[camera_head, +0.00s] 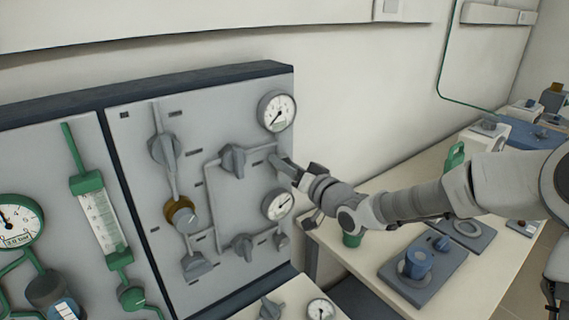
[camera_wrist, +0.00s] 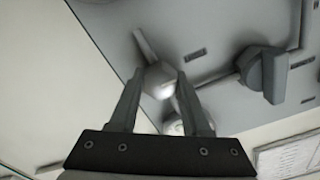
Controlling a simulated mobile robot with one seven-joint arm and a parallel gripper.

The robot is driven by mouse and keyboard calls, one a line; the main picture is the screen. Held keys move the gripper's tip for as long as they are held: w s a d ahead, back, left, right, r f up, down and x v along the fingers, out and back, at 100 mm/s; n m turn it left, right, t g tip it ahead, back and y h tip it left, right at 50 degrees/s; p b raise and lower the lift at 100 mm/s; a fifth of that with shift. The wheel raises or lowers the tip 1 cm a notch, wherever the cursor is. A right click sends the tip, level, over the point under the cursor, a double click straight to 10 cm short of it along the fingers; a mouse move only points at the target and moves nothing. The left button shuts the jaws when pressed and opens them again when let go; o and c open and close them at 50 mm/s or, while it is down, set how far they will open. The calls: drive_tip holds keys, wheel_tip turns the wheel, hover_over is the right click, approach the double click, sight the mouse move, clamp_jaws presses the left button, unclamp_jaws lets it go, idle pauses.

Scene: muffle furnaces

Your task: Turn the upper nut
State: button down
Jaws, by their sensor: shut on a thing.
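The upper nut (camera_wrist: 159,78) is a small light-grey fitting on a pipe of the grey panel (camera_head: 135,230). In the wrist view it sits between the two fingertips of my gripper (camera_wrist: 158,84). In the head view my gripper (camera_head: 284,166) reaches in from the right to the panel's right edge, between the upper gauge (camera_head: 277,111) and the lower gauge (camera_head: 278,204), and hides most of the nut. My gripper is shut on the upper nut. A lower nut (camera_head: 282,241) shows below the lower gauge.
A grey valve handle (camera_head: 233,160) is just left of my gripper; it also shows in the wrist view (camera_wrist: 262,73). Another handle (camera_head: 243,246) is below. A table (camera_head: 350,262) with blue equipment (camera_head: 418,263) lies under my arm. The wall right of the panel is clear.

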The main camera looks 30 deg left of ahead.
drive_tip(key=shift+c, duration=1.8)
unclamp_jaws()
drive_tip(key=v, duration=1.7)
drive_tip(key=shift+s+d+p, duration=0.15)
drive_tip(key=shift+d+p, duration=0.05)
drive_tip(key=shift+p, duration=0.2)
